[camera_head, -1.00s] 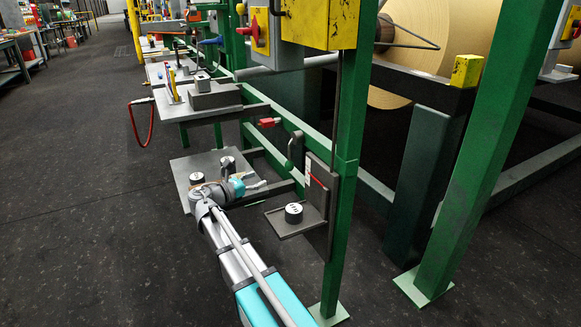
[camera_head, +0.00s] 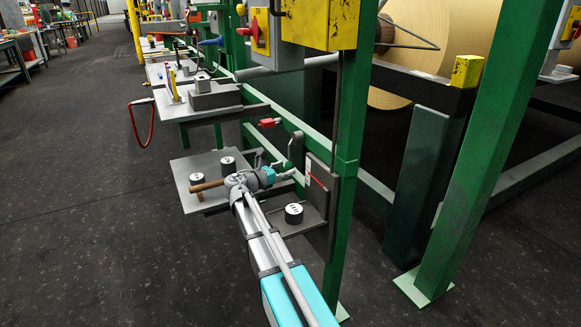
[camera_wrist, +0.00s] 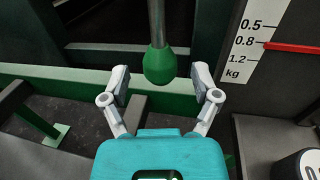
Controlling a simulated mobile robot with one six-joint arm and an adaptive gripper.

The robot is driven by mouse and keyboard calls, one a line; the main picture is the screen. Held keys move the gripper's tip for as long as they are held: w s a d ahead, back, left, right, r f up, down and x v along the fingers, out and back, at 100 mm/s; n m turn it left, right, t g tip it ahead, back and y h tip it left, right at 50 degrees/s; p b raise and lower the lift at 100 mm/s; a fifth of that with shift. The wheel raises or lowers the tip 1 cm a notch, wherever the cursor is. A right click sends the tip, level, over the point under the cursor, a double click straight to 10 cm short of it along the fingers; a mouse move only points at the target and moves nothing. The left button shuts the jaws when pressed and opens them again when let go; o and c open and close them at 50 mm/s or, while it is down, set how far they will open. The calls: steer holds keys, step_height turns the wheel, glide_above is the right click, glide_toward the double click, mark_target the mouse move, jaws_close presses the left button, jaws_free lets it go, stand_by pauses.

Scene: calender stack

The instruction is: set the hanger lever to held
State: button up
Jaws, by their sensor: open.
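A metal rod with a green knob (camera_wrist: 159,66) hangs down at the upper middle of the wrist view; I take it for the hanger lever. My gripper (camera_wrist: 160,75) is open, with one finger on each side of the knob and a gap on both sides. In the head view my gripper (camera_head: 292,174) reaches right toward the green frame, just left of the scale plate. The knob cannot be made out there. The scale plate (camera_wrist: 257,40), marked 0.5, 0.8 and 1.2 kg, has a red pointer (camera_wrist: 295,48) near 0.8.
A weight (camera_head: 294,212) stands on a small grey tray right of my arm. Two more weights, one of them dark with a pale top (camera_head: 228,164), and a wooden handle (camera_head: 207,186) lie on the low table (camera_head: 190,165). A green post (camera_head: 346,160) stands close on the right.

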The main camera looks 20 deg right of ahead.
steer(key=shift+x, duration=1.15)
jaws_close()
steer(key=shift+d, duration=0.15)
